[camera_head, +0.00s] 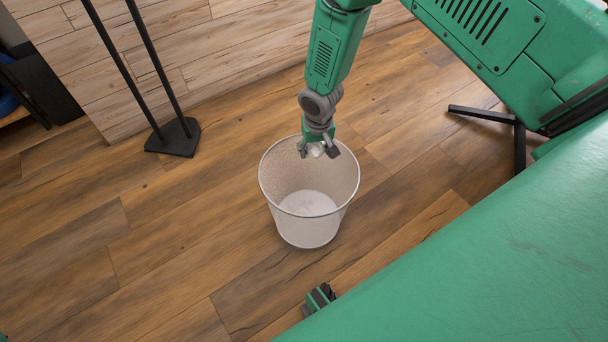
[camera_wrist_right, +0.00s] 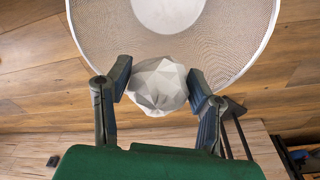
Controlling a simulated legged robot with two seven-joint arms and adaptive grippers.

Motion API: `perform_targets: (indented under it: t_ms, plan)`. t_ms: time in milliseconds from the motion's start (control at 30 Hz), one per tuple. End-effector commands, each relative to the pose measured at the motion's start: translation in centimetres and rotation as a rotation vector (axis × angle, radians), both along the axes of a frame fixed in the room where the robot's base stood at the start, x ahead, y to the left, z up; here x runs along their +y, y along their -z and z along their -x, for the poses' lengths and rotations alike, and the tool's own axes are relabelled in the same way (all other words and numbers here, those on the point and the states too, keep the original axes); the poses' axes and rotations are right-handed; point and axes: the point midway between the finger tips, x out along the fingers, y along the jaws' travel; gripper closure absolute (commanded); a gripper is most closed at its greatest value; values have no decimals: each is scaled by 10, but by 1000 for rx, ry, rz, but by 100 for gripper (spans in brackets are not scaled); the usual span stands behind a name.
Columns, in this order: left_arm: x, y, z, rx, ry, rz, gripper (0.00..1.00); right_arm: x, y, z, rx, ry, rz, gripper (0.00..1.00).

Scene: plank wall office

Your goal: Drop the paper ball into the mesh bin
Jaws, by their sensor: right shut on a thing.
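The white mesh bin (camera_head: 309,222) stands upright on the wooden floor in the middle of the head view, its inside empty as far as I can see. Its mesh wall and rim also show in the wrist view (camera_wrist_right: 95,30). My right gripper (camera_head: 320,150) reaches down from the top and hangs over the bin's mouth, near the far rim. In the wrist view the right gripper (camera_wrist_right: 158,88) is shut on the crumpled white paper ball (camera_wrist_right: 157,87), with one dark finger on each side. The ball shows small and pale in the head view (camera_head: 316,151).
A black stand (camera_head: 173,137) with two upright bars is on the floor at the upper left, beside a plank wall (camera_head: 200,50). The floor (camera_head: 130,240) left of the bin is clear. A green machine-like body (camera_head: 500,40) fills the upper right.

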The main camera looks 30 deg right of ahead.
Motion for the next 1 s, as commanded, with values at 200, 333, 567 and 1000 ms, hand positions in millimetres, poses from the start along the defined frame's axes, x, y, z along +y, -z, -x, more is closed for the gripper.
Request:
perform_targets:
  t_ms: [200,333,567,1000]
  plan:
    - [0,28,0,1,-1,0,60,-2,33,0,1,1,-4,64]
    - [0,37,0,1,0,0,60,-3,44,0,0,0,-5,64]
    - [0,38,0,0,0,0,60,-1,45,0,0,1,-2,64]
    - [0,38,0,0,0,0,60,-2,45,0,1,1,-4,28]
